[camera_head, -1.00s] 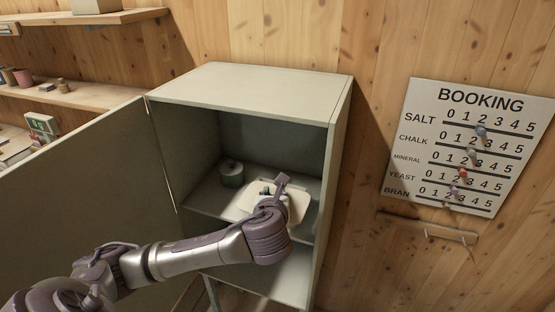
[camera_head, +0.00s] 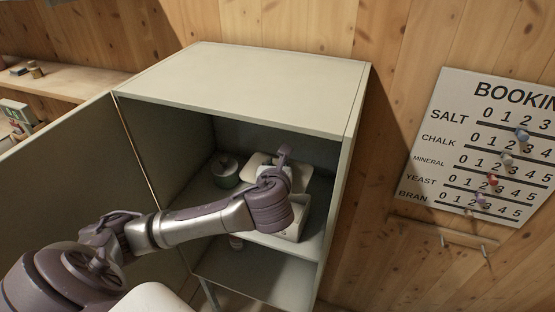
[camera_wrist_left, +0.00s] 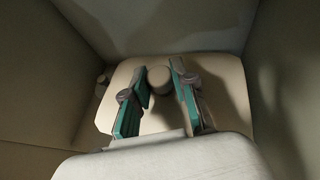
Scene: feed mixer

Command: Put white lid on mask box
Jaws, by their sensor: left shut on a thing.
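The white lid (camera_head: 258,161) is in the open cabinet, beyond my left gripper (camera_head: 281,160), which partly covers it. In the left wrist view the lid (camera_wrist_left: 210,72) is a pale rounded plate with a round knob (camera_wrist_left: 159,78). The teal-padded fingers of my left gripper (camera_wrist_left: 160,92) are shut on the knob. A white open box (camera_head: 297,213), likely the mask box, stands on the shelf nearer the front right, partly hidden by my wrist. The lid shows behind and above it; I cannot tell whether they touch. My right gripper is not in view.
A dark round canister (camera_head: 226,168) stands on the shelf (camera_head: 203,197) left of the lid. The cabinet's door (camera_head: 85,190) is open at left, and its right wall (camera_head: 345,170) is close to my wrist. A booking board (camera_head: 495,145) hangs on the wall at right.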

